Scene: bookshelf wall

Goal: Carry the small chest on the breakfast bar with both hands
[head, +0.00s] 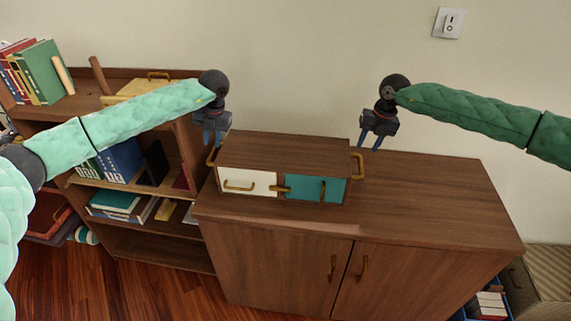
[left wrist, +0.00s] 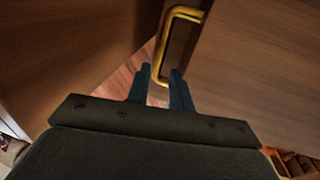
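The small chest (head: 285,150) is a brown wooden box with a white drawer front (head: 248,182) and a teal front (head: 315,188). It stands upright on the brown breakfast bar (head: 430,200), at its left end. A brass handle sticks out on each side: the left handle (head: 211,157) and the right handle (head: 358,166). My left gripper (head: 212,143) is open just above the left handle. In the left wrist view the brass handle (left wrist: 168,40) lies ahead of and partly between the parted fingers (left wrist: 161,78). My right gripper (head: 370,146) is open, above and slightly right of the right handle.
A bookshelf (head: 160,255) with several books stands left of the bar, and a wooden box (head: 140,88) with a brass handle sits on its top. The bar top right of the chest is clear. A striped box (head: 550,275) stands on the floor at the right.

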